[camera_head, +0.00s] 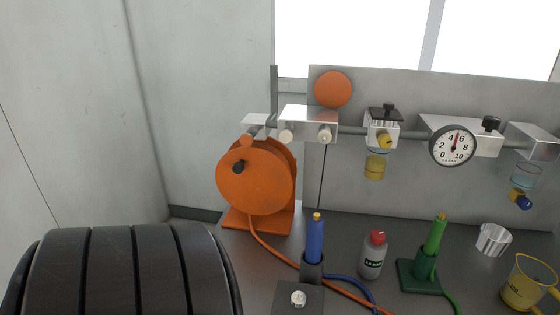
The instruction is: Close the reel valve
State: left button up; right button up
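An orange hose reel (262,185) with a black crank knob stands at the back left of the bench. Above it, on the silver pipe, is a small metal fitting (254,121) with an orange part at its lower end. A grey-green bar (274,90) stands upright beside this fitting, apparently a lever. I cannot tell for sure which of these parts is the reel valve's handle. A silver block (307,122) with two round ports sits just to their right. Neither of my grippers is in view.
A blue tool (315,240), a red-capped bottle (372,256) and a green tool (435,236) stand on the grey bench. A dial gauge (452,146) hangs on the pipe. A metal cup (493,240) and yellow jug (525,285) are at right. An orange hose (285,261) crosses the bench.

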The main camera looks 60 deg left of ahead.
aim_at(246, 139)
jog(key=u, duration=2.2)
